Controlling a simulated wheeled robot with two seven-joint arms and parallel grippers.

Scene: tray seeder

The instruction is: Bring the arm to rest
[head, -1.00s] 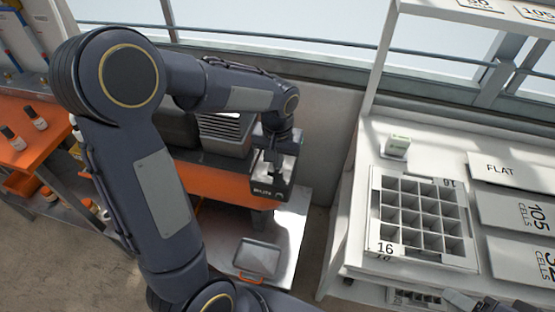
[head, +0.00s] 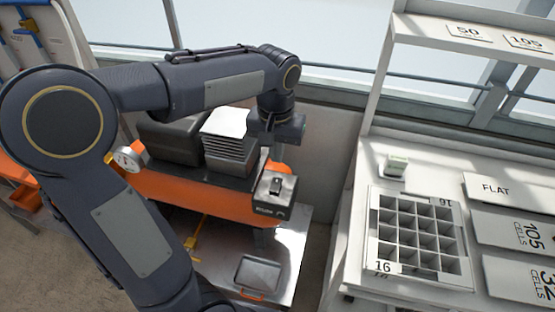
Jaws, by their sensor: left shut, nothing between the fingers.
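My left arm reaches in from the left, its upper links large in front. Its left gripper (head: 279,130) is at the end of the forearm, above and behind a small grey control box (head: 274,194) with a dark switch on top. The gripper is shut and empty, apart from the box. Its fingertips are hard to make out from this angle. My right gripper is not in view.
A machine with a stack of grey plates (head: 228,145) stands on an orange bench below the forearm. A white bench at right holds a grid tray (head: 376,250), a small box (head: 397,165) and labelled panels (head: 510,190). A grey tray (head: 259,274) lies low in front.

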